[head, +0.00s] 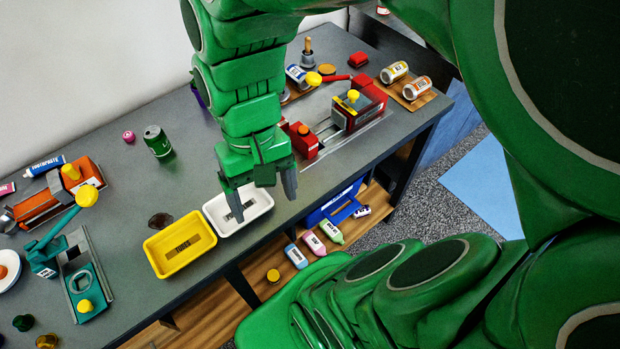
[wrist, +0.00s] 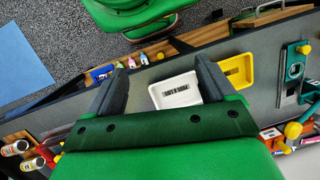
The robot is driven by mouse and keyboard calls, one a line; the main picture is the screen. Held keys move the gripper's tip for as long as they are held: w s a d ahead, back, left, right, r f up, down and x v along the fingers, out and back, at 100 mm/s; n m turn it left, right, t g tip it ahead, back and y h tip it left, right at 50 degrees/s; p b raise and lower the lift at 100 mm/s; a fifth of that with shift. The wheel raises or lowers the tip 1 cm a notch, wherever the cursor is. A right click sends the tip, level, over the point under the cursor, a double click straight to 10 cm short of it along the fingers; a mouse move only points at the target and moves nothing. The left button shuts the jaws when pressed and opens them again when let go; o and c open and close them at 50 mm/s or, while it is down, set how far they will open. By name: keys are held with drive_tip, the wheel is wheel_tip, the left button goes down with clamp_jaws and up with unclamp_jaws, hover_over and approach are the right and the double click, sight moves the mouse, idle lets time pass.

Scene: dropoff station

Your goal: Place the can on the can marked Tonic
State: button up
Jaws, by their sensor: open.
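A green can (head: 157,141) with a small white mark stands upright on the grey worktop, left of my gripper; I cannot read its marking. Two pale cylinders with coloured labels, one yellow-brown (head: 394,72) and one orange (head: 416,88), lie on a wooden board at the far right. They also show at the lower left of the wrist view (wrist: 33,164). No marking reading Tonic is legible. My gripper (head: 262,197) is open and empty, pointing down over the white tray (head: 222,228) near the front edge. Its two fingers stand well apart in the wrist view (wrist: 162,66).
A yellow tray (head: 157,265) sits beside the white tray. A red vise-like device (head: 358,106) stands to the right. An orange machine (head: 48,207) and a teal press (head: 84,281) stand at the left. Several bottles (head: 312,243) lie on the lower shelf. The worktop around the green can is fairly clear.

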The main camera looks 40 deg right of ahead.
drive_tip(key=shift+s+d+r+n+t+h, duration=0.2)
drive_tip(key=shift+s+d+n+h, duration=0.15)
drive_tip(key=shift+s+n, duration=0.15)
drive_tip(key=shift+s+d+r+n+t+h, duration=0.1)
drive_tip(key=shift+s+d+r+n+h, duration=0.05)
drive_tip(key=shift+s+d+n+h, duration=0.25)
drive_tip(key=shift+o, duration=0.4)
drive_tip(key=shift+a, duration=0.1)
